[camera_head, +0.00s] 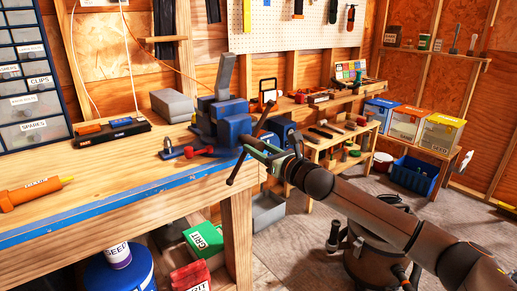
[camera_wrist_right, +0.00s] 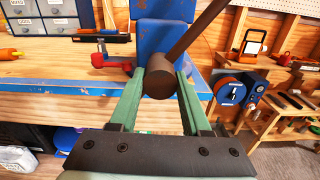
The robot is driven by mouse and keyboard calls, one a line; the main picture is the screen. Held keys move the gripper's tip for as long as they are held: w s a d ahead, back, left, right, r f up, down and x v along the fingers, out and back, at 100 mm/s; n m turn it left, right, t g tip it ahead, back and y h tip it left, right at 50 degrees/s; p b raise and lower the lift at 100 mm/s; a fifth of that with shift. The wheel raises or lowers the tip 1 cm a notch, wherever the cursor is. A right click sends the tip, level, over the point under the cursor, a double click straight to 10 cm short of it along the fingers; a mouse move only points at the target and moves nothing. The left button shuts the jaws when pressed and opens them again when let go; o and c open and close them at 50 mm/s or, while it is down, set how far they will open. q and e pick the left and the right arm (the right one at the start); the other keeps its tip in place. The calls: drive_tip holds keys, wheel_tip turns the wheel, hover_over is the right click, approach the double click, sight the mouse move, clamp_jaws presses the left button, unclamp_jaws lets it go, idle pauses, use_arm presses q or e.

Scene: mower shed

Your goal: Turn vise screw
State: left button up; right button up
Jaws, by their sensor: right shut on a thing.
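The blue vise (camera_head: 232,128) is fixed at the right front corner of the wooden workbench, with a grey upright piece above its jaws. Its dark handle bar (camera_head: 237,168) slants across the front, lower end to the left and upper end to the right. In the right wrist view the round brown screw head (camera_wrist_right: 160,83) sits between my green fingers, with the bar (camera_wrist_right: 203,25) rising to the upper right. My right gripper (camera_head: 258,147) is shut on the screw head. It also shows in the wrist view (camera_wrist_right: 161,78). My left gripper is not in view.
A red-handled tool (camera_head: 198,152) lies beside the vise on the bench (camera_head: 130,170). An orange tube (camera_head: 32,194) lies at the left. A lower table (camera_head: 340,142) with tools stands behind my right arm. A dark round container (camera_head: 375,255) stands on the floor below it.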

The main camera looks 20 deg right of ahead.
clamp_jaws()
